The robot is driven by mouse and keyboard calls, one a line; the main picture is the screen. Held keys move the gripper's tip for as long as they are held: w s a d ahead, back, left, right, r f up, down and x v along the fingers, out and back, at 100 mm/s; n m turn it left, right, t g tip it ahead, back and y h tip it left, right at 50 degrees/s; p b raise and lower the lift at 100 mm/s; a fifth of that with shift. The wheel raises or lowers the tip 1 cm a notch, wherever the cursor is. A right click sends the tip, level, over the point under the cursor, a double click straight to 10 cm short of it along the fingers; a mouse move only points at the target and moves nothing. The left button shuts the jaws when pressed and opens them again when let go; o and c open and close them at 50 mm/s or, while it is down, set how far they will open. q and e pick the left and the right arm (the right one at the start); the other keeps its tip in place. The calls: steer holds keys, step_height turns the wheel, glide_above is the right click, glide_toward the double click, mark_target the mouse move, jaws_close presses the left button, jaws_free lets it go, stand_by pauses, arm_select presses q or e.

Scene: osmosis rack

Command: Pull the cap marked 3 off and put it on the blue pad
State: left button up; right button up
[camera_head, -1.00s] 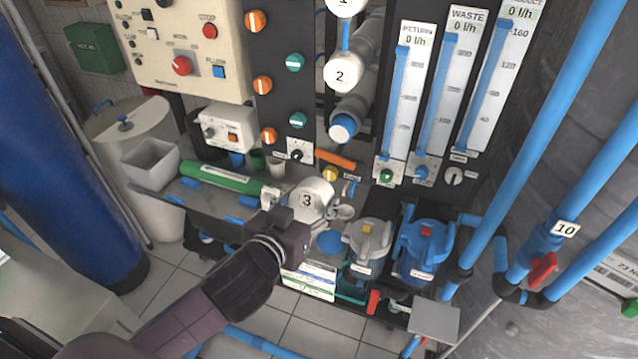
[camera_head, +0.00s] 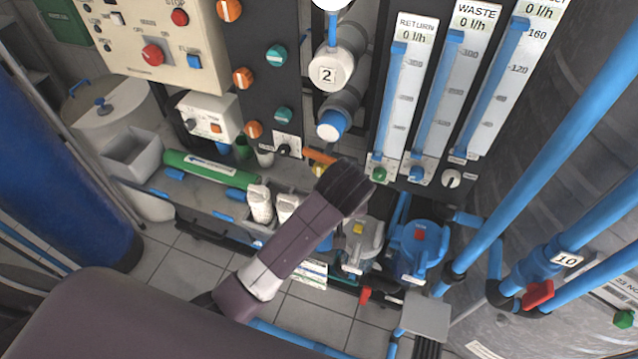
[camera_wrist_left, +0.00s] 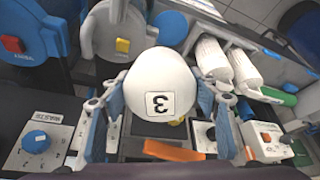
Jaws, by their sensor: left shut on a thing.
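The white round cap marked 3 (camera_wrist_left: 158,82) sits between the blue-padded fingers of my left gripper (camera_wrist_left: 160,104) in the left wrist view. The gripper is shut on it, and the 3 appears upside down there. In the head view my own wrist and forearm hide the cap and fingers. A round blue pad (camera_wrist_left: 170,28) lies beyond the cap in the wrist view, partly covered by it. A tube with a blue end (camera_head: 332,125) is below the cap marked 2 (camera_head: 328,74). My right gripper is not in view.
A grey-lidded filter housing (camera_head: 361,243) and a blue-lidded one (camera_head: 418,245) stand right of my arm. Two white cartridges (camera_head: 260,204) stand left of it. A green tube (camera_head: 208,168) lies on the bench. Flow meters (camera_head: 440,90) and blue pipes (camera_head: 540,130) rise at right.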

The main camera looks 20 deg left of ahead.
arm_select(q)
steer(key=s+a+f+n+g+h+p, duration=0.2)
steer(key=s+a+f+n+g+p, duration=0.3)
steer(key=s+n+p, duration=0.4)
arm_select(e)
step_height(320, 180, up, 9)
arm_select(q)
steer(key=shift+n+t, duration=0.3)
steer(key=shift+n, duration=0.5)
steer(key=w+f+b, duration=0.4)
steer(key=w+d+f+b, duration=0.1)
steer(key=w+f+b, duration=0.1)
steer(key=w, duration=0.1)
steer(key=shift+f, duration=0.4)
steer(key=w+f+b, duration=0.1)
steer(key=w+b, duration=0.1)
steer(key=b, duration=0.2)
steer(key=w+f+b, duration=0.2)
steer(key=b, duration=0.2)
steer(key=shift+d, duration=0.1)
steer(key=shift+f, duration=0.1)
steer(key=shift+s+f, duration=0.1)
steer(key=shift+f, duration=0.35)
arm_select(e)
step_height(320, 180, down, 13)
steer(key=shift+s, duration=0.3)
